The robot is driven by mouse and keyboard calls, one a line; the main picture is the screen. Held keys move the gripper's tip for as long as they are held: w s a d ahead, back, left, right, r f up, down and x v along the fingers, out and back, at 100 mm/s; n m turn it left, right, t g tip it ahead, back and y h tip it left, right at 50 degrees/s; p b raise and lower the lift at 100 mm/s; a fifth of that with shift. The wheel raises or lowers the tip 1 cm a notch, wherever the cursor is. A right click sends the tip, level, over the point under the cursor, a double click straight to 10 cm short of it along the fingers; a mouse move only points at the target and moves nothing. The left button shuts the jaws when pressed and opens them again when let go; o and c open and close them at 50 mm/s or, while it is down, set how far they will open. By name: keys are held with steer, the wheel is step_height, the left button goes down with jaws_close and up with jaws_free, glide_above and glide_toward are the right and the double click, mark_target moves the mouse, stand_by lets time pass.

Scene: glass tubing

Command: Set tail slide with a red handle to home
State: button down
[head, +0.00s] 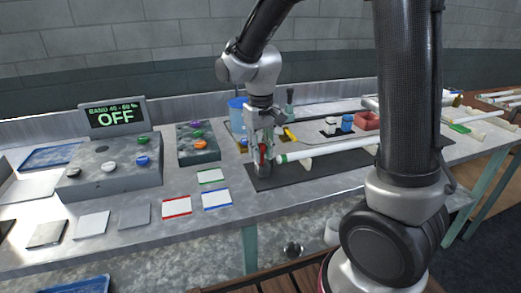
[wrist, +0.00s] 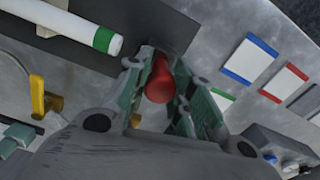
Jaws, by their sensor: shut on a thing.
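The tail slide's red handle (wrist: 160,80) sits between the fingers of my gripper (wrist: 158,88) in the wrist view. In the head view my gripper (head: 262,152) points down over the left end of the dark mat, shut on the red handle (head: 263,153). The slide's body below the handle is mostly hidden by the fingers. A white glass tube with a green end band (head: 281,158) lies just right of the gripper; it also shows in the wrist view (wrist: 60,25). I cannot tell any home mark.
A control box (head: 110,170) with coloured knobs and a display reading OFF stands at the left. A smaller knob box (head: 198,143) is nearer the gripper. Colour-edged cards (head: 216,199) lie in front. A yellow-handled item (head: 290,134) and a blue container (head: 238,110) are behind.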

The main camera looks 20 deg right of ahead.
steer(key=d, duration=0.3)
steer(key=shift+d, duration=0.3)
steer(key=c, duration=1.4)
jaws_free()
steer(key=shift+o, duration=0.2)
step_height(320, 180, up, 12)
steer(key=s+d+r+m+t, duration=0.1)
steer(key=s+d+t, duration=0.1)
steer(key=s+d, duration=0.3)
steer(key=s+d+r+t, duration=0.1)
steer(key=s+d, duration=0.5)
steer(key=s, duration=0.8)
steer(key=shift+d+m+t, duration=0.15)
steer(key=shift+m+t, duration=0.25)
steer(key=shift+t, duration=0.3)
